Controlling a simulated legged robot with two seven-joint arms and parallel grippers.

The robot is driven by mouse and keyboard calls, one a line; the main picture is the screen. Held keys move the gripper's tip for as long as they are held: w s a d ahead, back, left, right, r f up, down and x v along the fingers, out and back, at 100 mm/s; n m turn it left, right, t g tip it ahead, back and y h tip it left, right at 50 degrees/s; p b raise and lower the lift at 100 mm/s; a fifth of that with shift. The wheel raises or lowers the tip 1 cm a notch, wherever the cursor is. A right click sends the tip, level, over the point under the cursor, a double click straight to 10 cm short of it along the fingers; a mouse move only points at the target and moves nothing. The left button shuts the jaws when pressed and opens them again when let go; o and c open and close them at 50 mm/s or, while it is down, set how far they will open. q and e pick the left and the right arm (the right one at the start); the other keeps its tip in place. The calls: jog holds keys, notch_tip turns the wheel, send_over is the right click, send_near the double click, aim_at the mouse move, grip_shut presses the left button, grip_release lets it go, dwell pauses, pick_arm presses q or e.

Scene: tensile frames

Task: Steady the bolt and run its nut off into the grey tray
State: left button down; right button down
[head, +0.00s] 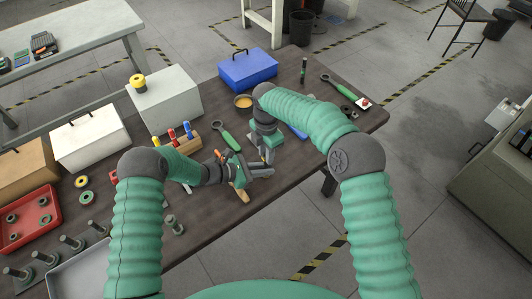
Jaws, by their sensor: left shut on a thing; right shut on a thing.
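My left gripper (262,172) reaches in from the left, low over the middle of the brown table, and is shut. My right gripper (268,158) points down from above and is shut at the same spot, its fingertips close to the left one's. The bolt and its nut appear to be between the two grippers, but the fingers hide them and I cannot make out the thread. The grey tray (62,281) is at the bottom left, partly cut off by the frame and behind my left arm.
Upright bolts (72,243) stand beside the tray. A red tray (30,222) holds rings at the left. A blue box (247,70), green wrench (230,136), screwdriver block (185,139) and white boxes (166,98) stand farther back. A wooden piece (239,193) lies by the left gripper.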

pick_arm(q)
jog(key=shift+s+d, duration=0.15)
pick_arm(e)
jog(key=n, duration=0.7)
jog(key=shift+w+r, duration=0.1)
jog(key=shift+r, duration=0.05)
jog(key=n, duration=0.8)
jog(key=shift+a+r, duration=0.1)
jog(key=shift+r, duration=0.1)
jog(key=shift+r, duration=0.2)
jog(key=shift+r, duration=0.9)
